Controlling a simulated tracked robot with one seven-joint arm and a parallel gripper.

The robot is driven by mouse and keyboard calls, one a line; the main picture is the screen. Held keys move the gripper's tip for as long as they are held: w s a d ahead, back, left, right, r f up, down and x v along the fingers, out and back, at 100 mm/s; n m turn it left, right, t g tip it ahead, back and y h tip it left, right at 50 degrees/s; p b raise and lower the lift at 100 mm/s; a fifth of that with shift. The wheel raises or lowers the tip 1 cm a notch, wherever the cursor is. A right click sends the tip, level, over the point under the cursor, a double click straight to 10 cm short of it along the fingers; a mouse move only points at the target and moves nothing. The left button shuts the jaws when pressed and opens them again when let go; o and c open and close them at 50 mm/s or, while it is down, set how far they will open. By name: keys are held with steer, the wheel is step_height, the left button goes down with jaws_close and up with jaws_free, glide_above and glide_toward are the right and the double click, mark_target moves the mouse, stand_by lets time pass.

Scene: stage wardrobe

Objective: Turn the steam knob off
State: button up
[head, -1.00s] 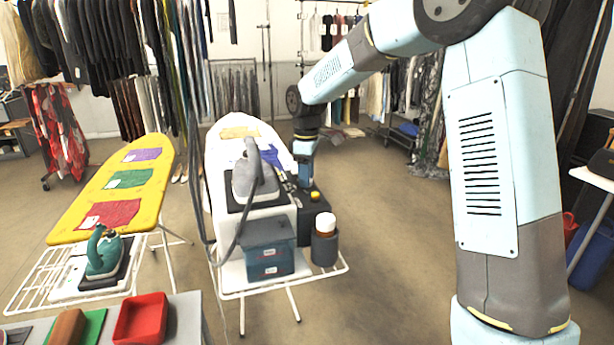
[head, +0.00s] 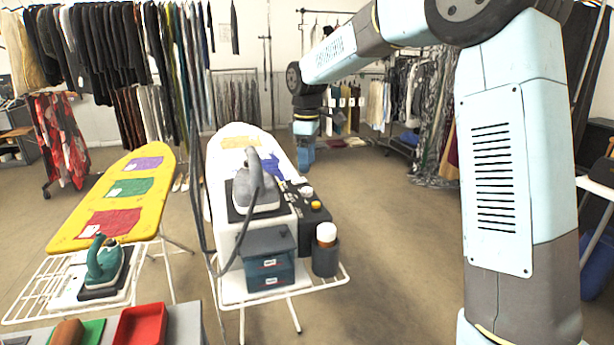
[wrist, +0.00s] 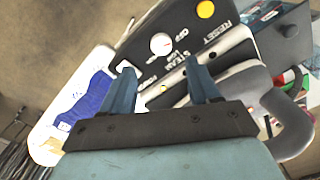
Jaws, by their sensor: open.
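The steam knob (wrist: 161,44) is a round white knob with a red mark on a black panel, with STEAM, OFF and LOW lettering beside it. It also shows in the head view (head: 306,190) on top of the black control box (head: 312,213). I cannot tell its exact setting. My gripper (wrist: 160,67) is open and empty, and in the wrist view its fingertips are apart, short of the knob, one toward each side of it. In the head view my gripper (head: 305,158) is beyond the box, beside the white ironing board's right edge.
A yellow reset button (wrist: 206,9) sits near the knob. A grey iron (head: 254,188) with a hose stands on its base left of the box. Open floor (head: 385,220) lies right.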

step_height(320, 180, up, 6)
steer(key=shift+f, duration=0.15)
stand_by(0.4)
steer(key=s+d+r+m+t, duration=0.2)
steer(key=s+d+m, duration=0.2)
steer(key=s+d, duration=0.3)
steer(key=s+d+r+m+t, duration=0.1)
steer(key=s+d+r+m, duration=0.2)
steer(key=s+d, duration=0.5)
steer(key=s+d+f+m+t, duration=0.1)
steer(key=s+d+f+m, duration=0.1)
steer(key=s, duration=0.4)
steer(key=s+d+f+m, duration=0.2)
steer(key=s+m, duration=0.1)
steer(key=s, duration=0.4)
steer(key=s+d+f+m+t, duration=0.1)
steer(key=s+d+f+m, duration=0.1)
steer(key=s, duration=0.4)
steer(key=shift+s+d+m+t, duration=0.15)
steer(key=shift+d+m+t, duration=0.15)
steer(key=shift+d+m, duration=0.25)
steer(key=shift+a, duration=0.1)
steer(key=shift+c, duration=0.2)
